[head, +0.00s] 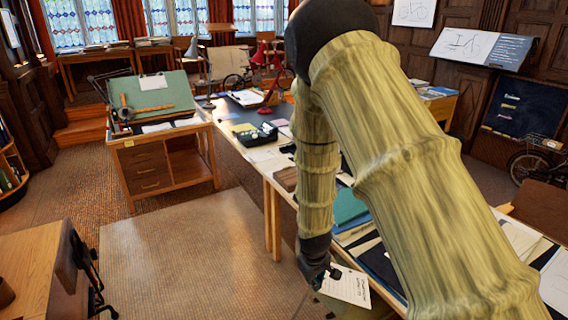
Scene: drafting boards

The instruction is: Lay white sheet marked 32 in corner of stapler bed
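My gripper (332,274) is low in the middle of the head view, beside the near edge of the long table. It appears shut on the left edge of a white sheet (350,288) with dark print. The print is too small for me to read a 32. The sheet is tilted, and its lower part shows in front of the table edge. My arm covers much of the table on the right. I cannot make out a stapler bed for certain.
The long table (262,154) carries papers, a dark device (254,136), a red lamp (271,92) and a teal folder (347,207). A drafting desk (165,172) stands at left and a wooden desk (28,262) at lower left. The floor (180,245) between them is clear.

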